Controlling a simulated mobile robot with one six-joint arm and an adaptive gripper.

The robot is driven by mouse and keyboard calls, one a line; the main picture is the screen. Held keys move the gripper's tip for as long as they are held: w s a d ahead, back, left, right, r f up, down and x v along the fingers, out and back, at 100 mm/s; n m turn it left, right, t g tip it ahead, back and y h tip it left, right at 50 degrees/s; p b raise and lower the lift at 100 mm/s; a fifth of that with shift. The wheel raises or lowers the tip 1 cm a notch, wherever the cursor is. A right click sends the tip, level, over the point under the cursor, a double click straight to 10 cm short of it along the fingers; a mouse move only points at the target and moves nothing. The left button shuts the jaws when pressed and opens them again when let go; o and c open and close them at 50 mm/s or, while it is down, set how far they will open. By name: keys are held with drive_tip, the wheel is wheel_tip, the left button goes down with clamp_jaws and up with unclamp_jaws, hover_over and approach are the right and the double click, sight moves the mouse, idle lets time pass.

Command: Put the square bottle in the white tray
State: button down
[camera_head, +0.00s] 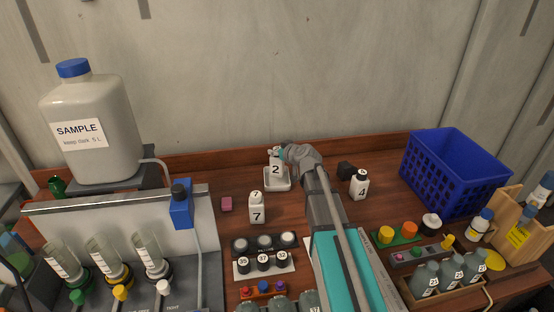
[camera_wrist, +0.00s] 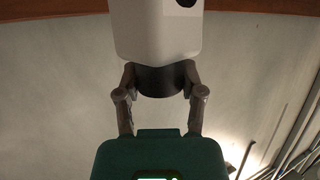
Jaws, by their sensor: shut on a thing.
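In the wrist view, the bottle's pale, flat-sided body (camera_wrist: 152,35) fills the top middle, and my gripper (camera_wrist: 160,82) has one finger on each side of the dark part.
A pink cube (camera_head: 227,204) and a dark cube (camera_head: 345,169) lie nearby. A blue basket (camera_head: 453,176) is at the right, and a large sample jug (camera_head: 92,125) at the left.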

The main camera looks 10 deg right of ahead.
sight(276, 157)
drive_tip(key=shift+w+a+f+b, duration=0.1)
drive_tip(key=shift+w+f+b, duration=0.25)
drive_tip(key=shift+f, duration=0.15)
drive_tip(key=shift+s+f+b, duration=0.1)
drive_tip(key=shift+f+b, duration=1.15)
drive_tip(key=shift+f, duration=0.05)
drive_tip(key=shift+c, duration=1)
unclamp_jaws()
drive_tip(key=shift+f, duration=0.1)
drive_tip(key=shift+r, duration=0.2)
drive_tip(key=p+v, duration=0.4)
drive_tip(key=v, duration=0.8)
drive_tip(key=shift+p, duration=0.35)
drive_tip(key=shift+a, duration=0.1)
